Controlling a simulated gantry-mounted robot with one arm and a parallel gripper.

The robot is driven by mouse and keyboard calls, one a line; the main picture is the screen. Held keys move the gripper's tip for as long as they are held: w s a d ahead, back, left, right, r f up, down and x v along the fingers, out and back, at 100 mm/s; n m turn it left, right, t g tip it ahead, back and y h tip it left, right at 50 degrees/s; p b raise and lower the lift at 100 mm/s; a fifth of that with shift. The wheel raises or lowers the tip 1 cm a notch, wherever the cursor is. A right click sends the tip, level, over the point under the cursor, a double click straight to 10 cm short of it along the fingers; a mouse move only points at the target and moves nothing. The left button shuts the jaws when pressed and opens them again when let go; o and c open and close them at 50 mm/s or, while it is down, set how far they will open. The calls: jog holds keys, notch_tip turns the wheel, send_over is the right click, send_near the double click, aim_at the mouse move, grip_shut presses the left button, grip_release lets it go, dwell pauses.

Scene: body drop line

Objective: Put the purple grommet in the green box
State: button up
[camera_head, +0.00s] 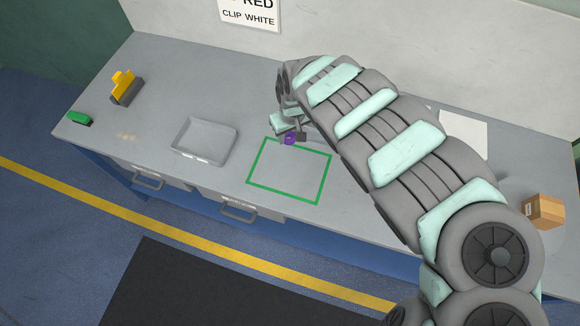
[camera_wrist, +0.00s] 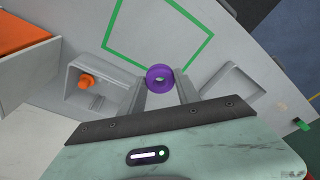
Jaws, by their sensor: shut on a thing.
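The purple grommet (camera_head: 289,140) is a small ring. My gripper (camera_head: 291,134) is shut on it. In the wrist view the grommet (camera_wrist: 160,77) sits between the two fingertips of my gripper (camera_wrist: 161,86). The green box is a green rectangular outline (camera_head: 250,176) on the grey bench top. In the head view the grommet appears at the far edge of this outline. In the wrist view it covers part of the green outline (camera_wrist: 131,60) near a corner. Its height above the bench is hard to tell.
An empty-looking grey tray (camera_head: 205,143) lies left of the outline on the bench (camera_head: 110,140). A yellow-and-dark item (camera_head: 125,87) and a green item (camera_head: 79,118) are at the left end. A cardboard box (camera_head: 543,211) is at right. The wrist view shows an orange part (camera_wrist: 87,82) in a grey bin (camera_wrist: 70,103).

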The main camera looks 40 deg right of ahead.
jog(key=b, duration=0.3)
send_over(289, 168)
jog(key=f, duration=1.5)
jog(key=shift+s+a+f, duration=0.2)
jog(key=shift+s+f, duration=0.05)
jog(key=shift+s, duration=0.05)
jog(key=shift+d+f, duration=0.1)
jog(key=shift+f, duration=1.85)
jog(key=shift+d+f, duration=0.1)
jog(key=shift+f, duration=0.2)
jog(key=shift+f, duration=0.15)
jog(key=o, duration=1.3)
